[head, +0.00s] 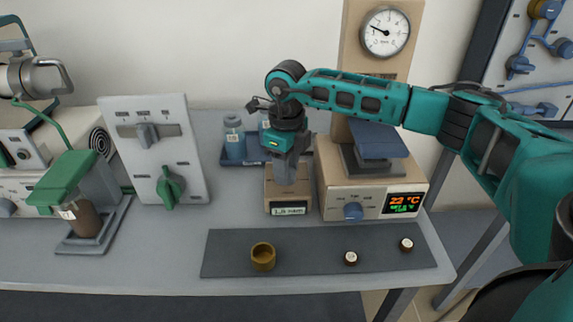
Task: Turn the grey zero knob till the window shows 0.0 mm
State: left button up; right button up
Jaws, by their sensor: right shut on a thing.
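A small tan box (275,204) stands in the middle of the bench. Its window (289,208) shows a reading in mm that seems to start with 1; the digit after the point is too small to read surely. My right gripper (285,178) points down over the top of this box and is shut on the grey zero knob. The fingers and the knob blend together, so the knob's outline is mostly hidden. My left gripper is not in view.
A dark mat (318,263) in front holds a brass cup (263,256) and two small dark pieces.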

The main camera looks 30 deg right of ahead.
jog(key=m+p, duration=0.1)
jog(key=m, duration=0.2)
jog(key=shift+r, duration=0.1)
jog(key=m+p, duration=0.3)
jog(key=m, duration=0.2)
jog(key=m+p, duration=0.2)
jog(key=m, duration=0.3)
jog(key=shift+d, duration=0.1)
jog(key=m+p, duration=0.1)
jog(key=m, duration=0.1)
jog(key=shift+m, duration=0.4)
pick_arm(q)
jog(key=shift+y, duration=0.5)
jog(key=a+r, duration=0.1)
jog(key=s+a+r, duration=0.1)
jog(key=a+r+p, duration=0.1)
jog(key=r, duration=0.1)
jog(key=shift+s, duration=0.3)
pick_arm(e)
jog(key=shift+m, duration=0.5)
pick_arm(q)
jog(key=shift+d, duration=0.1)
pick_arm(e)
jog(key=o, duration=0.7)
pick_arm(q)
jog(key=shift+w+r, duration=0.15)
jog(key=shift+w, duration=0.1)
pick_arm(e)
jog(key=o, duration=0.4)
jog(key=shift+c, duration=0.2)
